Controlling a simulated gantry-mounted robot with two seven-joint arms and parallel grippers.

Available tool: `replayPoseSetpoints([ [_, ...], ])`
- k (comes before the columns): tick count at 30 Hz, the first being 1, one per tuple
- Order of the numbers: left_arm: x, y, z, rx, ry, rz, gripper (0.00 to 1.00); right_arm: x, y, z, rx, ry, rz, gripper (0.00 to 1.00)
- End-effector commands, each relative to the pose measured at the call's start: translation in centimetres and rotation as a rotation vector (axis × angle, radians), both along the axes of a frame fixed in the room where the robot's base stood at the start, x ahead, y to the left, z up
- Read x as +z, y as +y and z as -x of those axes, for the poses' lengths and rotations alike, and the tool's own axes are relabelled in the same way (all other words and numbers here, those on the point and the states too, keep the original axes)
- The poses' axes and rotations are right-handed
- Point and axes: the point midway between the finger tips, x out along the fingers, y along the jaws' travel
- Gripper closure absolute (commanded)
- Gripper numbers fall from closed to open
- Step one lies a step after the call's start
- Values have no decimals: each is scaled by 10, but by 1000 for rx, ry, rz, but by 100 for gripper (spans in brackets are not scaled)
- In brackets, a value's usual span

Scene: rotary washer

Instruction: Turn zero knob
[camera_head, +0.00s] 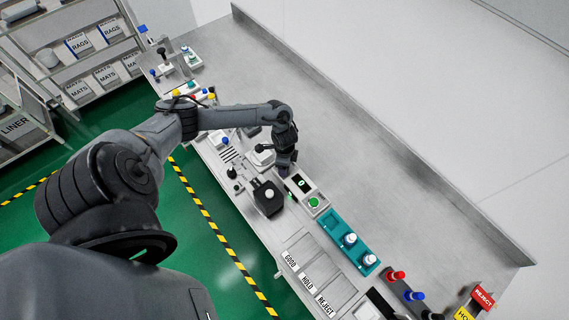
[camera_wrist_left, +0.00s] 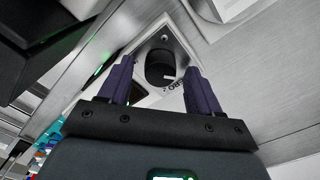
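The zero knob (camera_wrist_left: 160,62) is a dark round knob on a light plate, with lettering partly visible beside it ending in "RO". In the left wrist view it lies between the two dark purple fingers of my left gripper (camera_wrist_left: 160,72). The fingers are apart, with a visible gap on each side of the knob. In the head view my left gripper (camera_head: 284,171) points down at the bench beside a small display reading 0 (camera_head: 300,183), and it hides the knob there. My right gripper is not in view.
A green button (camera_head: 314,202) sits just below the display. A black device (camera_head: 267,198) stands close to the left of the gripper. A teal tray (camera_head: 338,228) with white-and-blue pieces lies to the lower right. The bench (camera_head: 350,145) behind is clear up to its raised back edge.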

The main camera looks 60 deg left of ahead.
Motion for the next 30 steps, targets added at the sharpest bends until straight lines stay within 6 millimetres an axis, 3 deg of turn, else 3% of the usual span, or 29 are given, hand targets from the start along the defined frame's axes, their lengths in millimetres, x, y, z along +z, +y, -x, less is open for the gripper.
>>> replayPoseSetpoints([
  [8, 0, 0, 0, 0, 0, -1, 37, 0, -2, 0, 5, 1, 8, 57],
  [13, 11, 1, 0, 0, -1, -2, 37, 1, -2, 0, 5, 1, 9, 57],
  [30, 97, 0, 0, -1, -2, -1, 37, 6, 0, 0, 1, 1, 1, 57],
])
